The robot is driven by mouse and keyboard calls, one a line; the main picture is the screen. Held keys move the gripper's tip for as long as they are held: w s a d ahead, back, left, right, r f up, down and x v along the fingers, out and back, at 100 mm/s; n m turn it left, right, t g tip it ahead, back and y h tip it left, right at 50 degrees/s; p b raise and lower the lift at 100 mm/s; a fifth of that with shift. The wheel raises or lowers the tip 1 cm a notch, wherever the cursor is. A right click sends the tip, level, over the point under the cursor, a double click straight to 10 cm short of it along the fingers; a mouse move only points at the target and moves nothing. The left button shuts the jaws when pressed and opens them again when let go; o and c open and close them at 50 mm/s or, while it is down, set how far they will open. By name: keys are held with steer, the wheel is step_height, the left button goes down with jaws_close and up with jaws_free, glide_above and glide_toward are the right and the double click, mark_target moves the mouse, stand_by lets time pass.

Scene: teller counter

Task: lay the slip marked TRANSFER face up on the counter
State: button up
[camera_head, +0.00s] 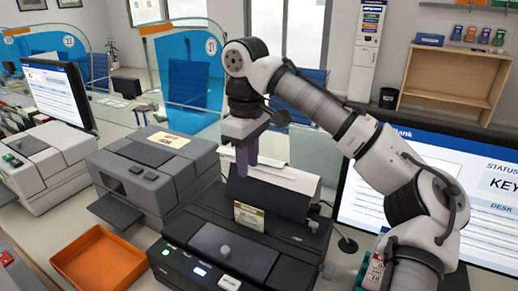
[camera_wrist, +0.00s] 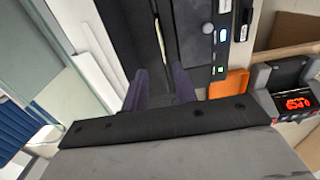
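A small cream slip (camera_head: 249,215) with print too small to read stands upright at the slot of the black printer (camera_head: 235,250). In the wrist view a thin pale edge, perhaps this slip (camera_wrist: 160,40), shows beyond the gap between my fingers. I cannot read TRANSFER on anything. My gripper (camera_head: 246,168) points down above and behind the slip, over the printer's raised back part. Its purple fingers stand apart in the wrist view (camera_wrist: 160,70), with nothing visible gripped between them.
An orange tray (camera_head: 100,259) lies left of the black printer. A grey printer (camera_head: 155,175) with a cream label stands behind the tray. A monitor (camera_head: 445,190) is at the right, and glass screens (camera_head: 190,80) stand behind. Little bare counter shows between the machines.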

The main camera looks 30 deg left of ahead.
mark_target(248, 207)
step_height(248, 207, down, 14)
steer(key=shift+s+r+p, duration=0.1)
steer(key=shift+r+p, duration=0.05)
steer(key=shift+p, duration=0.45)
jaws_close()
stand_by(0.3)
steer(key=shift+r+p, duration=4.15)
steer(key=shift+r, duration=0.25)
steer(key=shift+r+p, duration=0.7)
steer(key=shift+r, duration=0.65)
